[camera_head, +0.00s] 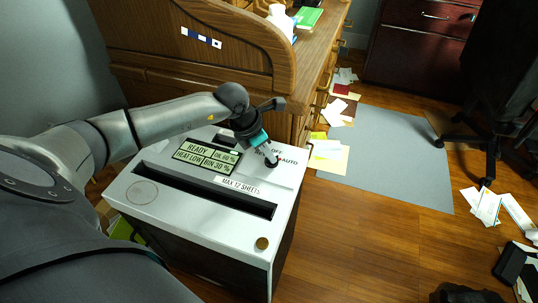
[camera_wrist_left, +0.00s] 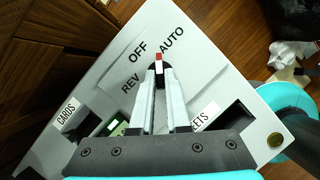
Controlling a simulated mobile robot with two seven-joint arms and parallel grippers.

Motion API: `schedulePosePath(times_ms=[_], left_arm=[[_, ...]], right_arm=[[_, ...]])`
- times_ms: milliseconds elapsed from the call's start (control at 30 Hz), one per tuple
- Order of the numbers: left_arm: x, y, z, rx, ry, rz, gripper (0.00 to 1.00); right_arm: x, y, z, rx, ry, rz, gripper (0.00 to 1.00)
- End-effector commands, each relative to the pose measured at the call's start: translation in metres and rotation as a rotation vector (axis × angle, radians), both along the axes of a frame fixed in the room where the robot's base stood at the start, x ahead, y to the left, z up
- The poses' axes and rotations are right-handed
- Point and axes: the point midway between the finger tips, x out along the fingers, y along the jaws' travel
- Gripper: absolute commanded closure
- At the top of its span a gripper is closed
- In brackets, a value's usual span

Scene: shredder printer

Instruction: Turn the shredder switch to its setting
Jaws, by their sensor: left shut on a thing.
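The shredder (camera_head: 151,203) has a white top with a paper slot and a dark body. Its black round switch (camera_head: 272,163) sits at the top's right rear, beside the printed words OFF and AUTO. In the left wrist view the switch (camera_wrist_left: 168,71) shows a red and white pointer mark, aimed between OFF and AUTO and nearer AUTO; REV is printed to the left. My left gripper (camera_head: 269,154) reaches down onto the switch. Its two fingers (camera_wrist_left: 159,80) are closed on the knob and hide part of it. My right gripper is in neither view.
A wooden roll-top desk (camera_head: 190,50) stands right behind the shredder. Papers (camera_head: 328,150) and a grey mat (camera_head: 390,155) lie on the floor to the right. An office chair (camera_head: 490,130) stands at the far right. A display panel (camera_head: 208,156) is left of the switch.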

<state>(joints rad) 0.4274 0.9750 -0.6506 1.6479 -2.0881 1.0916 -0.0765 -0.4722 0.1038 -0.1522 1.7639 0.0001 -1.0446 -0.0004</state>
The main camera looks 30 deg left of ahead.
Motion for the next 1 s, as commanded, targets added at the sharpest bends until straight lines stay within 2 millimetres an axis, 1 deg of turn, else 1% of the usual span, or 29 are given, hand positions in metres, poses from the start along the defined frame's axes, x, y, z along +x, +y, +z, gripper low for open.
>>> schedulePosePath(times_ms=[200, 500, 733, 1000], left_arm=[[0.002, 0.002, -0.001, 0.001, -0.002, -0.161, 1.0], [0.002, 0.003, 0.0, 0.002, -0.002, -0.301, 1.0], [0.002, 0.003, 0.0, 0.003, 0.0, -0.339, 1.0], [0.002, 0.003, 0.0, 0.004, 0.0, -0.345, 1.0]], right_arm=[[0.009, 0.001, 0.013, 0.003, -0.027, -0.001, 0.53], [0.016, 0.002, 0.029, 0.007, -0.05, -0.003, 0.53], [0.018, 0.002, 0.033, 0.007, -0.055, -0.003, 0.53], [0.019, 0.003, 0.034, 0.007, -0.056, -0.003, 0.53]])
